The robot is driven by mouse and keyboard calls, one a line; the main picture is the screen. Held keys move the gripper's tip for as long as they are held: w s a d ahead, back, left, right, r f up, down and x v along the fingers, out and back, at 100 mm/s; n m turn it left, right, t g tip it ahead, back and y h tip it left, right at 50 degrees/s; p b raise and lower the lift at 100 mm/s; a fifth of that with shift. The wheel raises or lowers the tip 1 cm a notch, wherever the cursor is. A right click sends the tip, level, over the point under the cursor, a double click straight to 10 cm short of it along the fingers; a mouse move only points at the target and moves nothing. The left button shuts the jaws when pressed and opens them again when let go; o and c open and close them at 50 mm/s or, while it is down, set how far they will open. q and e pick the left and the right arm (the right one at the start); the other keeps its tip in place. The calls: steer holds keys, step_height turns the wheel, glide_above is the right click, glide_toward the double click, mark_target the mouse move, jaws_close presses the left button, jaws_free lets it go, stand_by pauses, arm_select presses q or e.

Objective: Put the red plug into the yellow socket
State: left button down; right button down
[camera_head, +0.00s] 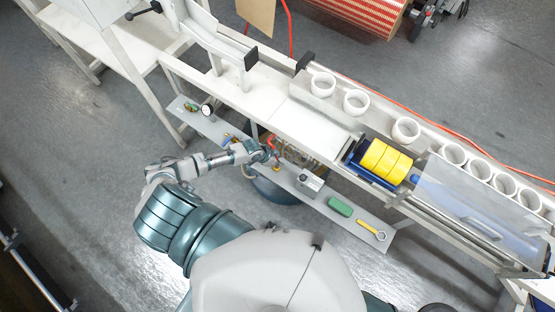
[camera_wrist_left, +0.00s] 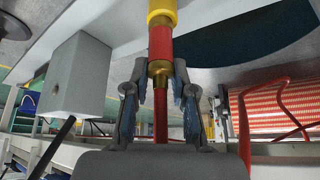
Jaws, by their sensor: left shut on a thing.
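My left gripper (camera_head: 268,152) is at the shelf below the machine's edge. In the left wrist view the gripper (camera_wrist_left: 160,88) is shut on the red plug (camera_wrist_left: 160,43), a red cylinder with a brass-coloured collar. A red cable runs from it between the fingers. The yellow socket (camera_wrist_left: 162,11) is in line with the plug's far end and appears to meet it. I cannot tell how deep the plug sits. In the head view the plug is tiny and partly hidden by the gripper. My right gripper is out of view.
The narrow shelf (camera_head: 310,198) holds a grey box, a green block (camera_head: 340,206) and a yellow wrench (camera_head: 371,230). A grey block (camera_wrist_left: 76,77) stands left of the gripper in the wrist view. Yellow tape rolls (camera_head: 386,160) sit on the machine.

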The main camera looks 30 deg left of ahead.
arm_select(q)
steer(key=c, duration=0.9)
jaws_free()
steer(key=v, duration=1.2)
steer(key=shift+a, duration=0.1)
steer(key=shift+f, duration=0.1)
